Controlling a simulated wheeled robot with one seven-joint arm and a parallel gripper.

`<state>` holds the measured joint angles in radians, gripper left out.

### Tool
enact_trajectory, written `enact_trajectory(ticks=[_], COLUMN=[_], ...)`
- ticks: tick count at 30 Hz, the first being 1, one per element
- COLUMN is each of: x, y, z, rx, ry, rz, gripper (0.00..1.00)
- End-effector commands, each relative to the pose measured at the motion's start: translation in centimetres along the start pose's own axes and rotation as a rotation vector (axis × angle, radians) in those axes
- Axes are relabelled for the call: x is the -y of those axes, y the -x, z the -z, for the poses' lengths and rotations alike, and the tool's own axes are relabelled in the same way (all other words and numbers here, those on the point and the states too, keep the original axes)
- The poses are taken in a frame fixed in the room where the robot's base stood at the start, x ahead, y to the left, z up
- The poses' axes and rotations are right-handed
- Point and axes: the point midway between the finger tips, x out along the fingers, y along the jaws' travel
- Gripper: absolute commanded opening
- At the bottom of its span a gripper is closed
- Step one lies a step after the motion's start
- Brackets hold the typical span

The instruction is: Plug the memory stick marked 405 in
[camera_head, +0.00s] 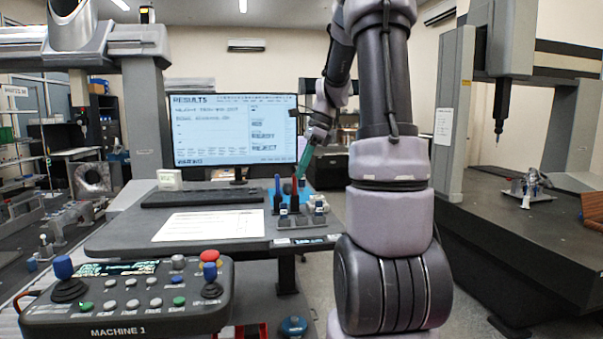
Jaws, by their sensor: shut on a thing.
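My gripper (302,174) is at the far end of my arm, pointing down over the right end of the desk. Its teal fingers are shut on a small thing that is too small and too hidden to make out. No mark 405 can be read. The monitor (235,130) stands behind, showing a results page. No socket for a stick can be made out.
A keyboard (203,197) and a white sheet (208,225) lie on the desk (120,240). A control panel marked MACHINE 1 (125,300) is in front. A measuring machine's dark table (480,230) stands at right.

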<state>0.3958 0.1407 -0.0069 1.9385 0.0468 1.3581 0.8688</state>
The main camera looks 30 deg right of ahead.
Motion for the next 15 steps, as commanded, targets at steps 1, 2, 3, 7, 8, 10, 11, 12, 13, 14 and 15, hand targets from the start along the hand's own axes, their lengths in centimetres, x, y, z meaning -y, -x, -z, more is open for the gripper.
enact_trajectory(ticks=[1,2,3,7,8,10,11,12,13,14,15], x=[0.0,0.0,0.0,0.1,0.1,0.1,0.0,0.0,0.0,0.0,0.0], y=[0.0,0.0,0.1,0.6,0.8,1.1,1.2,1.4,1.6,1.7,1.9], z=[0.0,0.0,0.0,-0.2,-0.3,-0.4,-0.5,-0.6,-0.6,-0.7,-0.7], rx=[0.000,0.000,0.000,-0.001,-0.001,-0.001,-0.001,-0.001,-0.001,-0.001,0.000], ry=[0.000,0.000,0.000,0.001,0.001,0.001,0.000,0.000,0.000,0.000,0.000], rz=[0.000,0.000,0.000,0.002,0.002,0.001,0.001,0.001,0.001,0.001,0.001], gripper=[0.00,0.00,0.00,0.00,0.00,0.00,0.00,0.00,0.00,0.00,0.00])
